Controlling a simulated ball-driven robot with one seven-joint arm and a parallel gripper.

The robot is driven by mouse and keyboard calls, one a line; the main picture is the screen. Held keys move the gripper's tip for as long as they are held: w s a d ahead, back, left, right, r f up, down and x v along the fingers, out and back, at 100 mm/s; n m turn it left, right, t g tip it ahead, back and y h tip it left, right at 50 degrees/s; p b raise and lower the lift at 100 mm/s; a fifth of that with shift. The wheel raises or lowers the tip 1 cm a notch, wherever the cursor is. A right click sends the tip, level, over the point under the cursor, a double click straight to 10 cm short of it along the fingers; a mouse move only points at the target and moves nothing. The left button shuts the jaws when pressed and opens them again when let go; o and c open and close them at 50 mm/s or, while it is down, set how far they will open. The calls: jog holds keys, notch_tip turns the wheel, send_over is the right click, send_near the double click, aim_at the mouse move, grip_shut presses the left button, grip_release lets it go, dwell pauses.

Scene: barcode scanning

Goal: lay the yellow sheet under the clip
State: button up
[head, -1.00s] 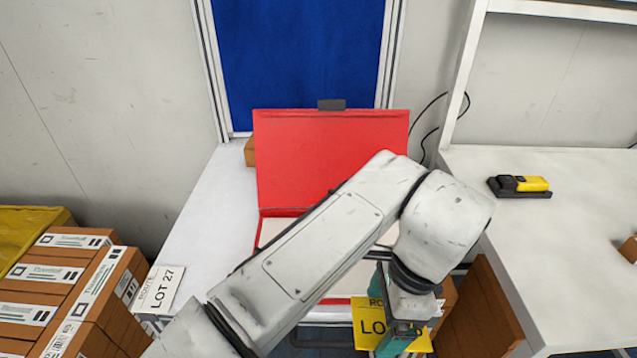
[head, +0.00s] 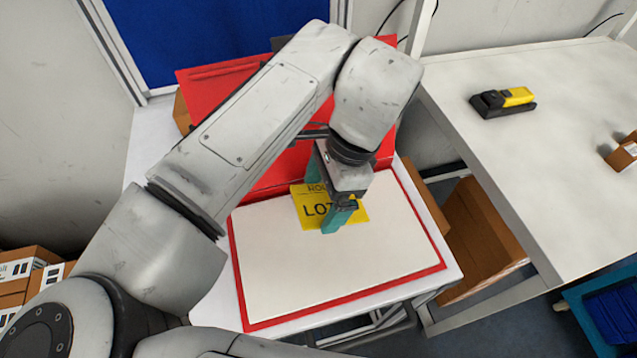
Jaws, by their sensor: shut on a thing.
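The folder's red lid (head: 205,93) stands raised behind, largely hidden by my arm. The clip is not visible; my arm covers the lid's top edge.
The folder lies on a white table (head: 150,145). To the right, a white bench (head: 540,140) holds a yellow and black scanner (head: 503,101) and a small brown box (head: 624,153). Brown boxes (head: 483,225) stand below the bench. A blue crate (head: 610,310) is at lower right.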

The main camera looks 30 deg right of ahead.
jog(key=shift+f+b, duration=2.5)
jog(key=shift+f, duration=0.45)
jog(key=shift+f+b, duration=0.8)
jog(key=shift+f, duration=0.8)
jog(key=o, duration=0.8)
jog(key=shift+c, duration=0.2)
jog(key=v, duration=1.1)
jog(key=shift+f, duration=0.1)
